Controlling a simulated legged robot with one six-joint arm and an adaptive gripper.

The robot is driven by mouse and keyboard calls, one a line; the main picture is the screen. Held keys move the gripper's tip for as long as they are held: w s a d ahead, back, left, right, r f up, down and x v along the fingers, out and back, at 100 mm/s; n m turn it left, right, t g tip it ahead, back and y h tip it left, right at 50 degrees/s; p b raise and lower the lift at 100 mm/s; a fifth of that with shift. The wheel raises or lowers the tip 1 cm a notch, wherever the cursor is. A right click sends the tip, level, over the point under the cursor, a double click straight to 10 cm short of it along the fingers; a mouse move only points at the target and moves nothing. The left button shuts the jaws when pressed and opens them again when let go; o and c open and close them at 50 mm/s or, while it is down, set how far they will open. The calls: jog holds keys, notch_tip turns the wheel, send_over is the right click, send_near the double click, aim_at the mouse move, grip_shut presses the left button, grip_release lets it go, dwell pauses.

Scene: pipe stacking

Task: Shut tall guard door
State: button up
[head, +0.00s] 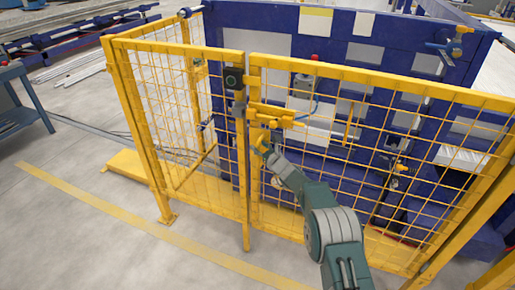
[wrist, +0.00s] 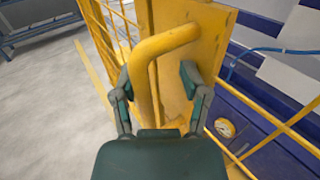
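The tall guard door is a yellow mesh panel (head: 375,78) on the right of the fence in the head view. Its left edge stands close beside the fixed mesh panel (head: 180,46); I cannot tell whether it is fully shut. A yellow latch block (head: 272,114) sits on that edge. The bent yellow handle (wrist: 142,85) rises in the wrist view in front of a yellow plate (wrist: 205,40). My gripper (wrist: 156,88) is open, with one finger on each side of the handle. In the head view my gripper (head: 263,147) is at the door edge, below the latch.
A dark switch box (head: 233,78) is on the fixed panel's post. Blue machinery (head: 260,30) stands behind the mesh. A yellow floor line (head: 110,216) crosses the clear grey floor in front. A blue-grey table (head: 15,118) is at far left.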

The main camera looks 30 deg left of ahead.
jog(key=shift+d+r, duration=0.1)
jog(key=shift+d, duration=0.1)
jog(key=v, duration=1.1)
jog(key=shift+s+d, duration=0.15)
jog(key=shift+d, duration=0.2)
